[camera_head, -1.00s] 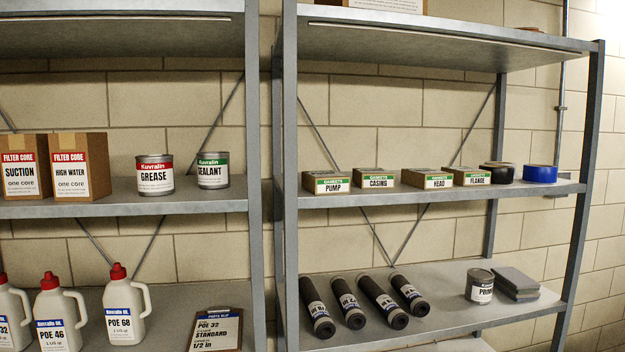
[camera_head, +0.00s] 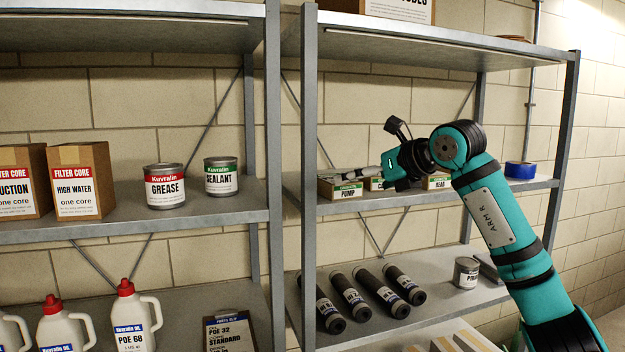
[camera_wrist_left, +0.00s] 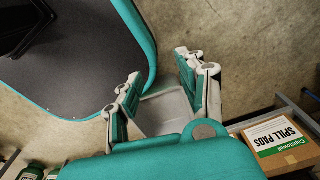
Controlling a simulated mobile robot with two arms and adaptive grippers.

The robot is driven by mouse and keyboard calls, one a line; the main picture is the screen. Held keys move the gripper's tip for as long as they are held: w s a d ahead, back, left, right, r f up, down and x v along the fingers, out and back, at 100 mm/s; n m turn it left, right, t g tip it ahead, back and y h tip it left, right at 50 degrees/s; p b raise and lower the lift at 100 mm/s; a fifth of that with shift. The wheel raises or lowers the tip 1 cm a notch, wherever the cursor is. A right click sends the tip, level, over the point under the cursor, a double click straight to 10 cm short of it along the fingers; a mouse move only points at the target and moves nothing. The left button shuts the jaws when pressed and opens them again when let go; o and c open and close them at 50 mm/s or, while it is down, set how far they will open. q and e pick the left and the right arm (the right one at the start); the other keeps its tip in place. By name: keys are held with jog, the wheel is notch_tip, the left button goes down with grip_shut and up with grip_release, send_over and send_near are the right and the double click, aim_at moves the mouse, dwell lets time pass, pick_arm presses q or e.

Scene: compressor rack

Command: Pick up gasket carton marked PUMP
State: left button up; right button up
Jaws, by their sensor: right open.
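The gasket carton marked PUMP (camera_head: 347,191) sits at the left end of the middle shelf of the right rack, label facing out. My right gripper (camera_head: 338,175) reaches in from the right. Its open fingers point left, over the top of the PUMP carton; whether they touch it I cannot tell. The CASING carton (camera_head: 376,184) is mostly hidden behind the gripper, and the HEAD carton (camera_head: 437,183) is partly covered by my arm. The FLANGE carton is hidden. My left gripper (camera_wrist_left: 160,80) shows in the left wrist view, open and empty, away from the shelves.
A rack post (camera_head: 309,150) stands just left of the PUMP carton. Blue tape (camera_head: 520,170) lies at the shelf's right end. Dark cylinders (camera_head: 375,292) and a tin (camera_head: 467,272) are on the shelf below. A SPILL PADS box (camera_wrist_left: 280,140) shows in the left wrist view.

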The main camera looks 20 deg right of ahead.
notch_tip(320, 180, up, 4)
jog(key=s+d+h, duration=0.2)
jog(key=shift+m, duration=0.3)
jog(key=p+x, duration=0.3)
jog(key=x, duration=0.2)
jog(key=p+x, duration=0.3)
jog(key=x, duration=0.3)
jog(key=d+p+x, duration=0.1)
jog(key=p+x, duration=0.2)
jog(key=x, duration=0.3)
jog(key=shift+w+r, duration=0.15)
jog(key=shift+r, duration=0.05)
jog(key=shift+w+f, duration=0.2)
jog(key=shift+f, duration=0.05)
jog(key=shift+s+t, duration=0.1)
jog(key=shift+t, duration=0.2)
jog(key=c, duration=0.4)
pick_arm(q)
notch_tip(320, 180, up, 9)
jog(key=shift+r, duration=0.2)
pick_arm(e)
jog(key=shift+r, duration=0.1)
jog(key=c, duration=0.7)
